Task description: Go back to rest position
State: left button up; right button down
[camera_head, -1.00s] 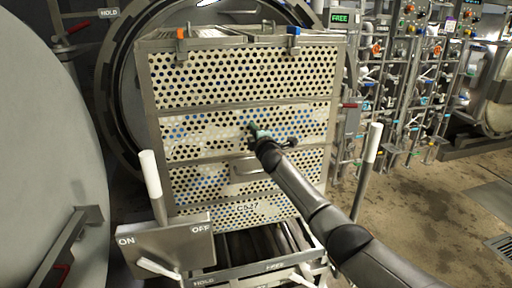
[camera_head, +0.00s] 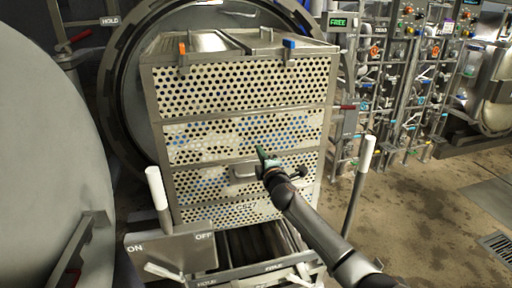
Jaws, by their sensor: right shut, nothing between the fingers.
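My right gripper (camera_head: 266,160) is shut and empty. It appears in front of the perforated metal basket stack (camera_head: 240,85), near the handle (camera_head: 243,173) on its lower part; I cannot tell whether they touch. My right arm comes in from the lower right. My left gripper is not in view.
The basket stack stands on a trolley frame with two white-gripped posts (camera_head: 157,188) and (camera_head: 366,155), before the round autoclave opening (camera_head: 112,75). A large grey door (camera_head: 45,150) fills the left. An ON/OFF panel (camera_head: 172,252) sits low. Valves and pipes (camera_head: 400,80) line the back right. Floor at right is clear.

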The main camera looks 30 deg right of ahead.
jog(key=shift+s+f, duration=0.1)
dwell(0.4)
jog(key=s+a+f+m+g+y, duration=0.25)
jog(key=s+a+f, duration=0.35)
jog(key=s+f, duration=0.3)
jog(key=s+a+f+m+g+y, duration=0.1)
jog(key=s+a+f+m+g, duration=0.15)
jog(key=s+a+f, duration=0.6)
jog(key=s+a+f+m+g+y, duration=0.1)
jog(key=s+a+f+m, duration=0.1)
jog(key=s, duration=0.5)
jog(key=s+a+f+m+g+y+p, duration=0.1)
jog(key=s+a+f+m, duration=0.1)
jog(key=s+f, duration=0.3)
jog(key=s+a+f+m+g+y, duration=0.1)
jog(key=s+f+m, duration=0.3)
jog(key=s, duration=0.7)
jog(key=shift+a, duration=0.6)
jog(key=shift+w, duration=0.15)
